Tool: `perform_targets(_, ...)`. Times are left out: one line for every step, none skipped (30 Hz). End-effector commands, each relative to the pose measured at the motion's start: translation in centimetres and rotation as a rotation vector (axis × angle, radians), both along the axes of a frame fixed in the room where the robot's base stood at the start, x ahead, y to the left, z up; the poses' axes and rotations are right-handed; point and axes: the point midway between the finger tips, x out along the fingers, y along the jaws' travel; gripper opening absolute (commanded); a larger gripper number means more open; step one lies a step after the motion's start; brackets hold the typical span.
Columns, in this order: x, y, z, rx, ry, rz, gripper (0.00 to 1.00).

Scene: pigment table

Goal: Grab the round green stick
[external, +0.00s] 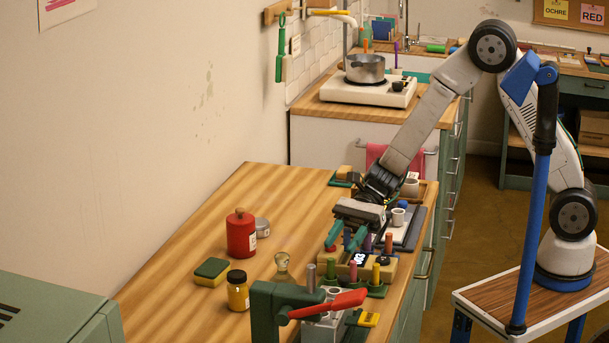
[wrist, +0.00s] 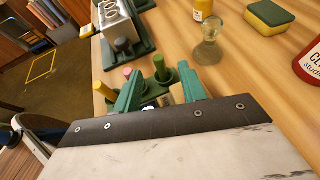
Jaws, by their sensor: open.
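My gripper (external: 341,246) is open, with green fingers pointing down, behind the green stick's row and apart from the stick. In the wrist view my gripper (wrist: 161,80) has nothing visible clamped between its fingers.
A yellow stick (external: 376,273) stands at the row's right end. More coloured sticks, including a purple one (external: 367,242), stand behind, close to my fingers. A press with a red lever (external: 328,304) is in front.

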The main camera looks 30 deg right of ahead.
Motion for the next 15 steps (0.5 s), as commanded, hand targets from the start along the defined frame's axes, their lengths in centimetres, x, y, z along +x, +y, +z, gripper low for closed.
perform_targets(-0.1,0.2,-0.1,0.0,0.0,0.001,0.41)
perform_targets(-0.2,0.3,-0.2,0.0,0.0,0.001,0.41)
perform_targets(-0.4,0.6,-0.4,0.0,0.0,0.001,0.41)
perform_targets(-0.6,0.8,-0.6,0.0,0.001,0.002,0.41)
perform_targets(-0.8,1.0,-0.9,-0.001,0.001,0.003,0.41)
perform_targets(-1.1,1.5,-1.2,-0.001,0.001,0.004,0.41)
perform_targets(-1.3,1.8,-1.5,-0.001,0.002,0.003,0.41)
perform_targets(-1.5,2.1,-1.8,-0.001,0.002,0.003,0.41)
perform_targets(-1.8,2.7,-2.0,-0.002,0.001,0.004,0.41)
perform_targets(-2.0,3.0,-2.2,-0.001,0.0,0.003,0.41)
perform_targets(-2.2,3.3,-2.3,-0.001,0.0,0.003,0.41)
perform_targets(-2.3,3.6,-2.4,-0.001,-0.001,0.002,0.41)
perform_targets(-2.4,3.8,-2.5,-0.001,-0.001,0.002,0.41)
perform_targets(-2.4,3.8,-2.5,0.001,-0.001,0.002,0.41)
perform_targets(-2.4,3.9,-2.5,0.001,-0.002,0.001,0.41)
